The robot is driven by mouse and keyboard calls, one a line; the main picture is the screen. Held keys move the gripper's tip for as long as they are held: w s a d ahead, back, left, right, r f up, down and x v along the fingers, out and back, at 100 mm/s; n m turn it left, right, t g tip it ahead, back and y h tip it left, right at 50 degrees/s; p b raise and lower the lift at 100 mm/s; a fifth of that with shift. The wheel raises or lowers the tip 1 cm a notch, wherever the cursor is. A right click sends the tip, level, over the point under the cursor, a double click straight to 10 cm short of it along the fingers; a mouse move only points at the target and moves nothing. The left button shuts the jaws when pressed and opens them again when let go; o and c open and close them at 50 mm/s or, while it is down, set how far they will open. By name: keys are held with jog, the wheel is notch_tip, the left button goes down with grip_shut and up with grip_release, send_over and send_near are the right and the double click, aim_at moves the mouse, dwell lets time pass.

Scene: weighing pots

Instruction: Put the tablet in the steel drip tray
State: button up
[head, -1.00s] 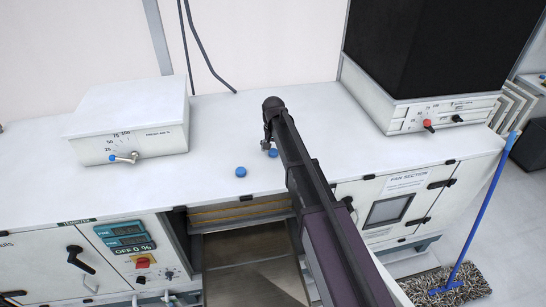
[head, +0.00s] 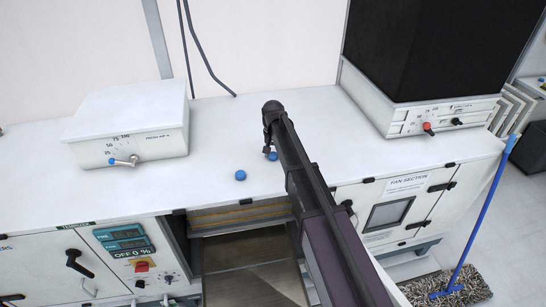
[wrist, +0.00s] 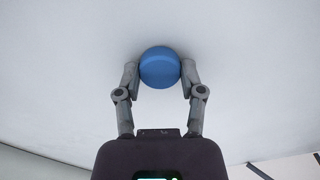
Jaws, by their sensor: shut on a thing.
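My gripper (wrist: 160,80) is shut on a small round blue thing (wrist: 160,66), held between its two fingers at the white worktop; it may be the tablet. In the head view this blue thing (head: 273,156) shows beside the end of my arm, partly hidden by it. I cannot tell whether it touches the worktop. A second round blue thing (head: 240,175) lies on the worktop to its left. No steel drip tray can be made out for certain; a brownish metal surface (head: 247,265) shows in the open bay below the worktop.
A white control box (head: 130,130) stands on the white worktop (head: 215,120) at the left. A large black-topped unit (head: 430,60) stands at the right. Below are cabinet fronts with handles. A blue-handled mop (head: 480,225) leans at the right. The worktop's middle is largely clear.

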aim_at(273, 155)
jog(key=shift+c, duration=0.5)
jog(key=shift+r, duration=0.1)
notch_tip(273, 155, up, 3)
jog(key=p, duration=0.3)
jog(key=shift+r, duration=0.1)
jog(key=shift+s+r+p, duration=0.1)
jog(key=shift+r+p, duration=0.25)
jog(key=shift+p, duration=0.2)
jog(key=s+d, duration=0.1)
jog(key=s, duration=0.4)
jog(key=s+d, duration=0.1)
jog(key=s, duration=0.4)
jog(key=s+d+r+p, duration=0.1)
jog(key=s+d, duration=0.1)
jog(key=s, duration=0.3)
jog(key=shift+s, duration=0.15)
jog(key=shift+f+b, duration=0.45)
